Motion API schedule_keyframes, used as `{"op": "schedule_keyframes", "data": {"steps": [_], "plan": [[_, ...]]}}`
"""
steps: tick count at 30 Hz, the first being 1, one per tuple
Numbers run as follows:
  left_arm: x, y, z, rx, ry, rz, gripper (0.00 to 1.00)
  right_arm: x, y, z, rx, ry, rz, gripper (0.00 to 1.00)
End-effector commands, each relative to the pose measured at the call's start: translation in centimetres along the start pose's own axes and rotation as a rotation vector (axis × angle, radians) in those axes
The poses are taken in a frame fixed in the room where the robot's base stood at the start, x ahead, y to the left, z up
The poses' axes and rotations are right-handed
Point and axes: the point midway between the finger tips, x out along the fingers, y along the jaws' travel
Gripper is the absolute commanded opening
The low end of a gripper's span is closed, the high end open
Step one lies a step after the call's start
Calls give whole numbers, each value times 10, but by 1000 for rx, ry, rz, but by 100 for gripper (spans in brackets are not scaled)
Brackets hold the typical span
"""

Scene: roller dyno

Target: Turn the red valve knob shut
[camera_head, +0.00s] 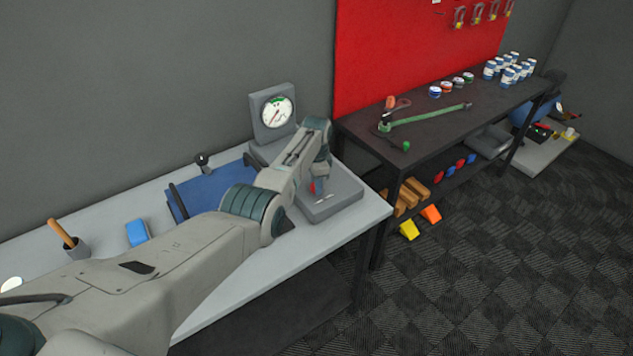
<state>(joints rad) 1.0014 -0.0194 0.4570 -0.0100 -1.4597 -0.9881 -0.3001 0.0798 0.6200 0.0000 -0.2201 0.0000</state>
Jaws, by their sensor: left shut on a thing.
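The red valve knob (313,188) shows as a small red patch on a grey base (346,199) at the right end of the grey table. A round gauge (277,112) with a white and green dial stands upright behind it. My left arm reaches in from the lower left across the table. My left gripper (318,190) points down at the base and is shut on the red knob. The arm and fingers hide most of the knob, so its turn angle cannot be told. My right gripper is not in view.
A dark bench (440,127) with tools and cans stands to the right. Dark carpet (470,270) is clear in front.

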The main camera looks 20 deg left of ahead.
Motion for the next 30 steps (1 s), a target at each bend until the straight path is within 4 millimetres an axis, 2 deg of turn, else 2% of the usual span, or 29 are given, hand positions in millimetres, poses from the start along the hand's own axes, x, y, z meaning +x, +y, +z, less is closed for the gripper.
{"op": "schedule_keyframes", "data": {"steps": [13, 14, 17, 26, 30], "plan": [[-4, -3, 0, 9, 2, -7, 11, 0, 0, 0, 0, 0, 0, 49], [-4, -3, 0, 9, 2, -7, 38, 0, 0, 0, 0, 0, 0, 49], [-4, -2, 0, 9, 2, -6, 55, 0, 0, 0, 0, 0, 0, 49], [-2, -1, 0, 9, 1, -3, 55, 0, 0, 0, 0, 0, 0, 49], [-12, -2, 0, 9, 2, -4, 55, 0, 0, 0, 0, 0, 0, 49]]}}
